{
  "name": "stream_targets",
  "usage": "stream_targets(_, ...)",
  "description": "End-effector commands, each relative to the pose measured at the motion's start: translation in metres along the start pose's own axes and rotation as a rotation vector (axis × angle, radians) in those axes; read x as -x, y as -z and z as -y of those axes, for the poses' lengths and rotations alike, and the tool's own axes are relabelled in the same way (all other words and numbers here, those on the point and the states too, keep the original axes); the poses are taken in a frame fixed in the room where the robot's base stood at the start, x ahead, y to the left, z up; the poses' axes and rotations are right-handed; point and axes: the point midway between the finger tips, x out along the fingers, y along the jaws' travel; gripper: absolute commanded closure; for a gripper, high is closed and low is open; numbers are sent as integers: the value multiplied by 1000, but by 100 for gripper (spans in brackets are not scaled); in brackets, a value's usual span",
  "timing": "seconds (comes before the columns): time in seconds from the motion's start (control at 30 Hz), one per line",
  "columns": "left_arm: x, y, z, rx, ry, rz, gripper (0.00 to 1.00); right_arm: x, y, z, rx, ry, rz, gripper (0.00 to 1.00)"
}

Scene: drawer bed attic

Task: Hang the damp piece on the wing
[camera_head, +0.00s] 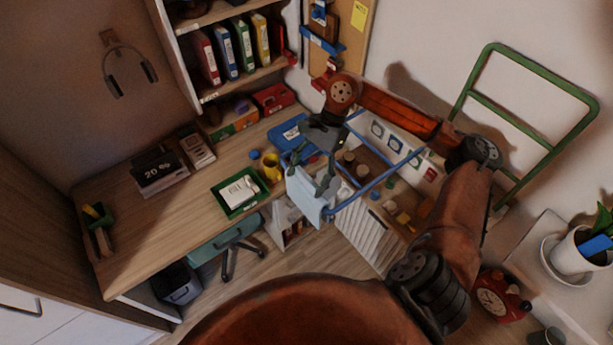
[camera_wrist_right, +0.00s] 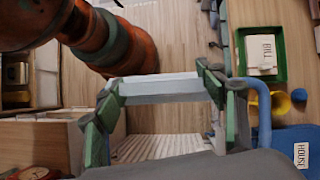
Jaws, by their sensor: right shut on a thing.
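A light blue cloth (camera_head: 303,196) hangs from my right gripper (camera_head: 312,174), which is shut on its upper edge. In the right wrist view the cloth (camera_wrist_right: 163,88) shows as a pale strip stretched between the green-grey fingers. The wing is a blue tube frame (camera_head: 378,181) jutting out over the floor in front of the shelf unit. The cloth's lower part is beside the frame's near left corner; I cannot tell whether they touch. A blue tube (camera_wrist_right: 262,112) also passes right of the fingers in the wrist view. My left gripper is not in view.
Floor is clear below the cloth.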

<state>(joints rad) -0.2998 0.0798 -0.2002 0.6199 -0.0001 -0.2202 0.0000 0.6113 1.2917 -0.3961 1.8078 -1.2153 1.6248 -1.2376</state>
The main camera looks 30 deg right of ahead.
Motion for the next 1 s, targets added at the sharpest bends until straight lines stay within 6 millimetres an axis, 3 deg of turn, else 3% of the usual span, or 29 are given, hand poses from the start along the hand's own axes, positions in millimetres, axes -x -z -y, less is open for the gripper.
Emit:
stream_targets(0.27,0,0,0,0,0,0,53,0,0,0,0,0,0,72)
stream_targets(0.3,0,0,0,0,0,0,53,0,0,0,0,0,0,32)
stream_targets(0.53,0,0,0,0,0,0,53,0,0,0,0,0,0,17)
stream_targets(0.87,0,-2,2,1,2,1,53,1,0,0,0,0,0,15)
stream_targets(1.0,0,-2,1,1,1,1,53,14,1,1,-1,2,-1,15)
